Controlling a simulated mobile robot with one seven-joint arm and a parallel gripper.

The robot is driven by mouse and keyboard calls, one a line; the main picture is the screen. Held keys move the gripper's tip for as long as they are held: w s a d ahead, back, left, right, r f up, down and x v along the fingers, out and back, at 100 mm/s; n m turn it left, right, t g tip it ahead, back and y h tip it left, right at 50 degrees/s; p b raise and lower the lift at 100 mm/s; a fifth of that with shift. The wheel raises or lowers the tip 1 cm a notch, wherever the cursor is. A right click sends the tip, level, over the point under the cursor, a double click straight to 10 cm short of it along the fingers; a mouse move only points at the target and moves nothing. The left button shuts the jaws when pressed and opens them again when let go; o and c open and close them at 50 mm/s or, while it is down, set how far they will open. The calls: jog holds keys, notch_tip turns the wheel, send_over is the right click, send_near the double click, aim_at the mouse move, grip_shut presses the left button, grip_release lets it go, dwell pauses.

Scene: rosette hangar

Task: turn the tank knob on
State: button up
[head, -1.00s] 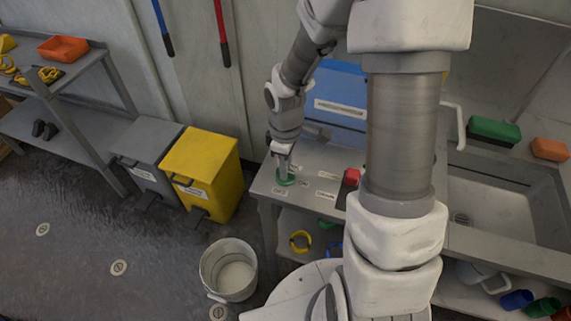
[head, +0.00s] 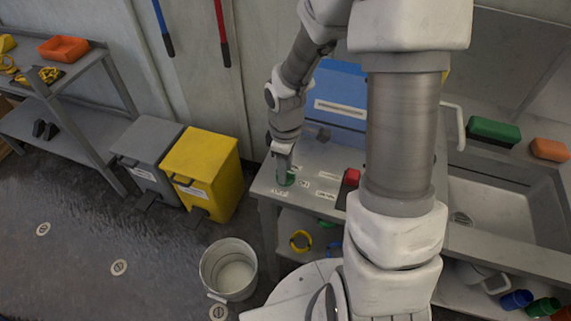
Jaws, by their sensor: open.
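A small green knob (head: 288,180) sits near the front left corner of the grey metal counter (head: 265,188), with small white labels around it. My gripper (head: 283,178) points down at the knob and partly hides it. Its jaws are open, and whether a finger touches the knob is too small to tell. The blue tank (head: 340,100) with a white label stands behind, at the back of the counter, partly hidden by my arm.
A sink (head: 500,205) lies further right. A yellow bin (head: 205,165), a grey bin (head: 148,150) and a bucket (head: 229,268) stand left of the counter. The floor at left is clear.

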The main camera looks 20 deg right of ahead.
notch_tip(320, 180, up, 17)
jog(key=p, duration=0.2)
jog(key=shift+r+p, duration=0.2)
jog(key=shift+p, duration=0.15)
dwell(0.3)
jog(key=s+r+m+t, duration=0.5)
jog(key=s+r+m, duration=0.5)
jog(key=s, duration=0.4)
jog(key=shift+r+m+t, duration=0.3)
jog(key=shift+r+m, duration=0.05)
jog(key=shift+m, duration=0.25)
